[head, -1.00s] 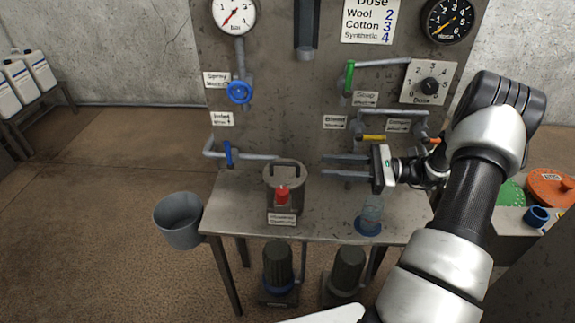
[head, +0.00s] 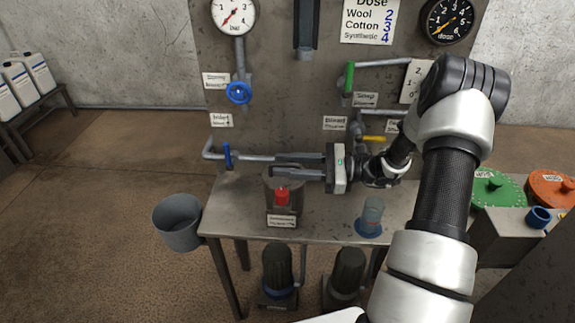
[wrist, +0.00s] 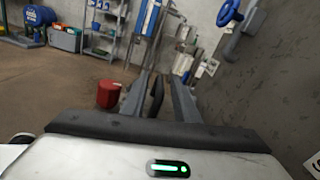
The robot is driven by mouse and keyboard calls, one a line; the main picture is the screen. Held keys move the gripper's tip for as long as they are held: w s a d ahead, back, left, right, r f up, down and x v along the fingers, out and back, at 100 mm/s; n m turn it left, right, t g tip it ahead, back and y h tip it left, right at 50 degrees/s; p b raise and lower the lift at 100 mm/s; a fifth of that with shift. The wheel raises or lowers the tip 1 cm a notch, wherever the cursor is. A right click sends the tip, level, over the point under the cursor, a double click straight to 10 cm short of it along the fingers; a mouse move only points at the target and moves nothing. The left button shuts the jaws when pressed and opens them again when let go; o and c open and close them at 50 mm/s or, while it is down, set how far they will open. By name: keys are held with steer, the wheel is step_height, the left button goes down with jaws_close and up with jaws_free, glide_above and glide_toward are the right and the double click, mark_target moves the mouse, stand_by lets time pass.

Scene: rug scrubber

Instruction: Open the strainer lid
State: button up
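A blue-handled valve (head: 227,155) and pipe lie just left and behind. The back panel (head: 275,110) rises close behind my gripper. A clear cup with a blue base (head: 370,222) stands to the right on the bench (head: 335,225). A grey bucket (head: 178,225) is at the left.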

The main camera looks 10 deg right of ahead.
jaws_close()
steer(key=shift+r, duration=0.15)
steer(key=shift+w+d+r+m+p, duration=0.15)
steer(key=shift+w+r+m+p, duration=0.35)
steer(key=shift+p, duration=0.75)
steer(key=shift+w+d+r+m+p, duration=0.15)
steer(key=shift+r+m+p, duration=0.3)
steer(key=shift+m+p, duration=0.35)
steer(key=shift+w+d+r+m+p, duration=0.15)
steer(key=shift+w+r+m+p, duration=0.2)
steer(key=shift+w+m+p, duration=0.35)
steer(key=shift+w+d+r+m+p, duration=0.1)
steer(key=shift+w+r+m+p, duration=0.05)
steer(key=shift+m+p, duration=0.15)
steer(key=shift+w, duration=0.15)
